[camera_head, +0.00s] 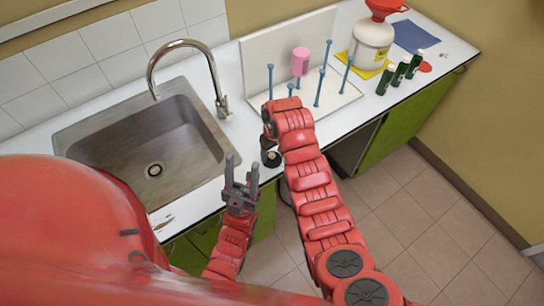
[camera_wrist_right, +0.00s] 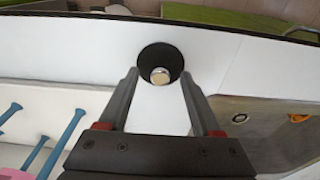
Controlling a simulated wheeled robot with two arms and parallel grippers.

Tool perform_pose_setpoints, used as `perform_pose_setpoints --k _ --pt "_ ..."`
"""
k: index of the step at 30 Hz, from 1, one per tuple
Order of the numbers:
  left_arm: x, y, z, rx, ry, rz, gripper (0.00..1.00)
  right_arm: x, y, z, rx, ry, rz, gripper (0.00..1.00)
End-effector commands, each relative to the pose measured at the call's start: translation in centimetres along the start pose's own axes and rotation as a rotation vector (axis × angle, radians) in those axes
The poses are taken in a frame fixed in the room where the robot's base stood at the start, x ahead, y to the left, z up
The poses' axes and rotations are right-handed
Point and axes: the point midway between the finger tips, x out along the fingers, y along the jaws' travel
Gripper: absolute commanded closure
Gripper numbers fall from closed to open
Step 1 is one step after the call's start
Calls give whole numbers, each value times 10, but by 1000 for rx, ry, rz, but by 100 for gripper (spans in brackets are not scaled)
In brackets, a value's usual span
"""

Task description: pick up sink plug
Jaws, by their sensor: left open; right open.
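The sink plug (camera_wrist_right: 157,52), a black disc with a shiny metal knob, lies on the white counter near its front edge in the right wrist view. In the head view it seems to be the dark shape (camera_head: 272,159) under my right gripper (camera_head: 268,140), partly hidden. In the right wrist view my right gripper (camera_wrist_right: 160,78) is open, its fingertips on either side of the plug's near part. I cannot tell whether they touch it. My left gripper (camera_head: 241,172) is open and empty in front of the sink.
The steel sink (camera_head: 115,135) with a tall faucet (camera_head: 185,45) is at the left. A rack (camera_head: 262,52) with blue pegs and a pink cylinder stands behind the right gripper. A white jug (camera_head: 371,42) and dark green bottles (camera_head: 399,74) stand at the right.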

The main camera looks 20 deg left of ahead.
Motion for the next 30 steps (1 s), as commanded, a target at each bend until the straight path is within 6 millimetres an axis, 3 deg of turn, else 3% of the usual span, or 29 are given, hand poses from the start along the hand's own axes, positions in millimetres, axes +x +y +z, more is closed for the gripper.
perform_pose_setpoints --k 4,15,30 --pt "0 0 0 0 0 0 50 0 0 0 0 0 0 36" --pt "0 0 0 0 0 0 50 0 0 0 0 0 0 100" --pt "-4 0 1 0 0 0 50 -2 0 -1 -1 2 0 100"
